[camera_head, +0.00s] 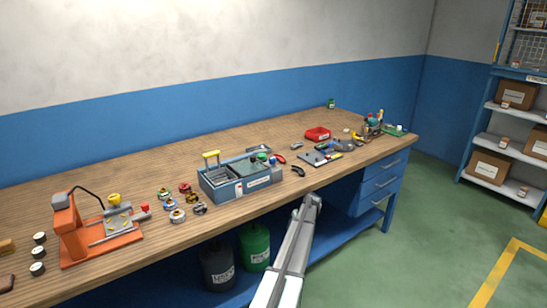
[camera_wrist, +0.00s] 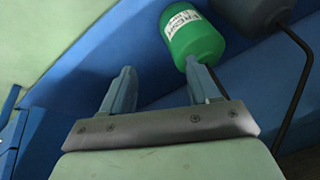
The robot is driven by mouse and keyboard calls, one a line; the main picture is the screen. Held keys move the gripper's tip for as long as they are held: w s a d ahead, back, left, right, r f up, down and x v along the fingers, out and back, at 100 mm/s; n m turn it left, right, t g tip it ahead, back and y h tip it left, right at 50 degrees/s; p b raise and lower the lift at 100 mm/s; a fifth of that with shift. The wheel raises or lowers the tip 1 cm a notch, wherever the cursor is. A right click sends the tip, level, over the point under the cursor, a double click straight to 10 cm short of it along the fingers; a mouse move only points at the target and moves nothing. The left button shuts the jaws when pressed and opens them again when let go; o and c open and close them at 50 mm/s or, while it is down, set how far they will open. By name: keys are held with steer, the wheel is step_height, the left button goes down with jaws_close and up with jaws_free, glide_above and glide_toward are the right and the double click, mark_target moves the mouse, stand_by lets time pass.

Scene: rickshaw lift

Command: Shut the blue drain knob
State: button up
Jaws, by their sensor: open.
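A blue-grey wash unit (camera_head: 222,192) with a white label stands on the workbench near its front edge. Small coloured knobs sit at its right end, a green one (camera_head: 262,157) and a small blue one (camera_head: 273,160); they are too small to read whether the blue one is open or shut. My gripper (camera_head: 312,200) is in front of the bench, to the right of the unit and apart from it. In the wrist view my gripper (camera_wrist: 161,80) has its two fingers spread with nothing between them. The knobs are not in the wrist view.
Below the bench are a green canister (camera_head: 254,246), also in the wrist view (camera_wrist: 193,40), and a dark canister (camera_head: 218,266). Several small coloured parts and an orange fixture (camera_head: 102,250) lie left of the unit. The back bench strip is mostly clear.

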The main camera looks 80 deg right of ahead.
steer(key=s+d+r+n+g, duration=0.25)
steer(key=s+r, duration=0.35)
steer(key=s, duration=0.5)
steer(key=s+d+r+n+g, duration=0.15)
steer(key=s+r+n, duration=0.25)
steer(key=s+r, duration=0.5)
step_height(320, 180, up, 31)
steer(key=t, duration=0.4)
glide_above(273, 158)
steer(key=s+a, duration=0.3)
steer(key=s, duration=0.1)
steer(key=shift+n, duration=0.45)
steer(key=x, duration=1.2)
steer(key=shift+d+f, duration=0.1)
steer(key=shift+f, duration=0.25)
steer(key=shift+c, duration=0.3)
